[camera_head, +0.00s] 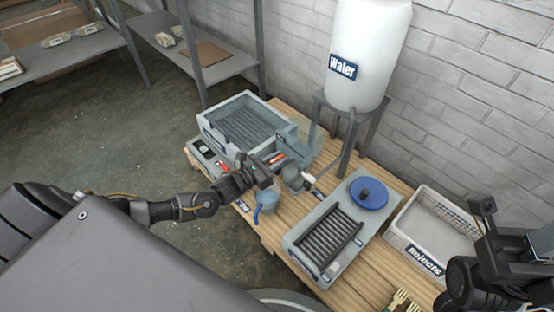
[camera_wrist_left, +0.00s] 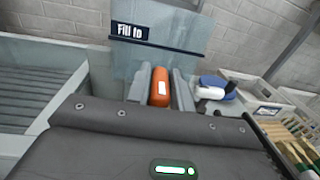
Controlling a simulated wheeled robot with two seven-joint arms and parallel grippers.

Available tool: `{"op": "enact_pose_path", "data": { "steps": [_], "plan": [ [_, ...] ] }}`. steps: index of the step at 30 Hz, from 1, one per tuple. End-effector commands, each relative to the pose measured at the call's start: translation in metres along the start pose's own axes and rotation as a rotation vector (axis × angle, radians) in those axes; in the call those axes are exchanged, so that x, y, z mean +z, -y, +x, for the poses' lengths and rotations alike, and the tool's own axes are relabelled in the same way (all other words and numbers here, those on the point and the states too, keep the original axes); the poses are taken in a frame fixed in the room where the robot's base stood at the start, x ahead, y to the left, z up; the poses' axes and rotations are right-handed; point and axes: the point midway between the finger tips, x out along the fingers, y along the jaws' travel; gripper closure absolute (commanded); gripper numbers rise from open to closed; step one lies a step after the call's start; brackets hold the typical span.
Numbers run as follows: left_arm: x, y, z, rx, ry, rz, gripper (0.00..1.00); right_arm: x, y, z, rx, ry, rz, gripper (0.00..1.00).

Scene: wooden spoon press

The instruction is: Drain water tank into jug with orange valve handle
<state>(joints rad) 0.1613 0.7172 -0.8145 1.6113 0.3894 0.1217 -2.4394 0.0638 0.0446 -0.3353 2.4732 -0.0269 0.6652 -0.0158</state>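The white water tank (camera_head: 368,60) stands on a grey metal stand at the back. The orange valve handle (camera_head: 277,158) is below and left of it, and shows large in the left wrist view (camera_wrist_left: 160,87). My left gripper (camera_head: 274,164) is at this handle. A clear jug with a blue handle (camera_head: 262,207) stands just below my gripper, partly hidden. My right gripper (camera_head: 487,215) is at the right edge, away from the valve; its fingertips are unclear.
A grey tray (camera_head: 205,120) with a ribbed floor stands left of the valve. A grey ribbed unit (camera_head: 300,232) with a blue disc (camera_head: 368,193) is to the right. A white "Rejects" crate (camera_head: 398,240) is beyond it. A clear "Fill to" panel (camera_wrist_left: 190,58) stands behind the handle.

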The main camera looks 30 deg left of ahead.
Motion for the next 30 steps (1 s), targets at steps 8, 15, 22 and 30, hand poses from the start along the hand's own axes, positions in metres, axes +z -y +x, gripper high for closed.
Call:
{"op": "enact_pose_path", "data": {
  "steps": [8, 15, 22, 30],
  "plan": [
    [0.000, 0.000, 0.000, -0.001, 0.000, 0.000, 1.00, 0.000, 0.000, 0.000, 0.001, 0.000, 0.000, 0.64],
    [-0.001, -0.001, 0.000, -0.045, 0.001, 0.003, 1.00, 0.001, 0.001, -0.004, 0.000, 0.005, 0.001, 0.64],
    [-0.002, -0.003, 0.000, -0.186, 0.001, 0.006, 1.00, 0.002, 0.005, -0.007, -0.013, -0.009, 0.015, 0.64],
    [-0.006, -0.003, 0.000, -0.435, 0.001, 0.006, 1.00, -0.008, 0.025, 0.007, -0.062, -0.125, 0.070, 0.64]
  ]
}}
